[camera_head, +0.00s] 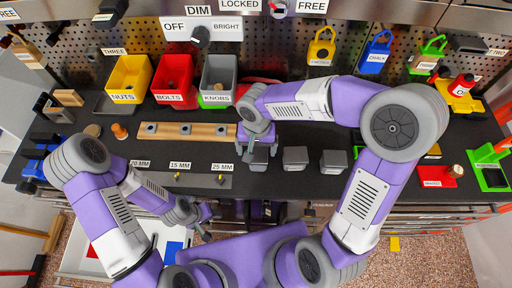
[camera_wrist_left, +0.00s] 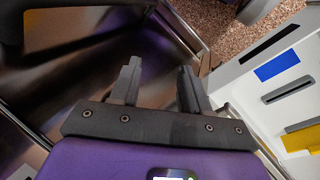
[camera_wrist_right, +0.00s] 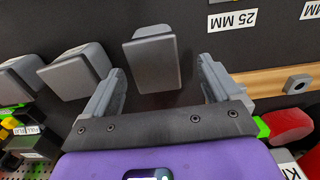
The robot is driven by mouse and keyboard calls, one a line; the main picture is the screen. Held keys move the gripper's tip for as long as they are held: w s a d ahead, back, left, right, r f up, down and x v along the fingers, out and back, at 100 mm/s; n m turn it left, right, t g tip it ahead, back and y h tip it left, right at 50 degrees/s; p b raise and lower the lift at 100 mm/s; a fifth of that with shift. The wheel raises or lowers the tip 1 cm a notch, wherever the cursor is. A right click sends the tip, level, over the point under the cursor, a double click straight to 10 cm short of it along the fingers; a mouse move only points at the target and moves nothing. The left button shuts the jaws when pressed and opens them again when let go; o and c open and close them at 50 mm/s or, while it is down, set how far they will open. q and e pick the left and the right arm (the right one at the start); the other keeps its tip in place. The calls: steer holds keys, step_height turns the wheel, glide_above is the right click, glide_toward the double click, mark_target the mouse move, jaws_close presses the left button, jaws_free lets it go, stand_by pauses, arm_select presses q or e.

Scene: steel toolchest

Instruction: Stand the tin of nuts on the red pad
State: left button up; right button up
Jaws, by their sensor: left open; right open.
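Three grey box-like containers stand in a row on the dark worktop; no label on them is readable, so I cannot tell which is the tin of nuts. The leftmost one (camera_wrist_right: 152,62) lies ahead of my right gripper (camera_wrist_right: 158,85), roughly between its open, empty fingers. In the head view my right gripper (camera_head: 257,150) partly hides this container. The other two are the middle container (camera_head: 295,157) and the right container (camera_head: 333,160). A red pad-like piece (camera_head: 434,177) lies at the worktop's right side. My left gripper (camera_head: 203,217) is open and empty at the front edge (camera_wrist_left: 158,85).
Yellow NUTS (camera_head: 128,75), red BOLTS (camera_head: 173,75) and grey KNOBS (camera_head: 217,77) bins stand at the back. A wooden strip (camera_head: 190,131) and a grey MM-labelled strip (camera_head: 200,181) lie left of the containers. A green holder (camera_head: 490,178) sits far right.

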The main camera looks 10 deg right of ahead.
mark_target(258, 158)
steer(key=f, duration=0.4)
steer(key=f+b, duration=0.1)
steer(key=f, duration=0.1)
steer(key=shift+s+d+f, duration=0.15)
steer(key=shift+d, duration=0.15)
steer(key=shift+c, duration=0.3)
steer(key=c, duration=1.3)
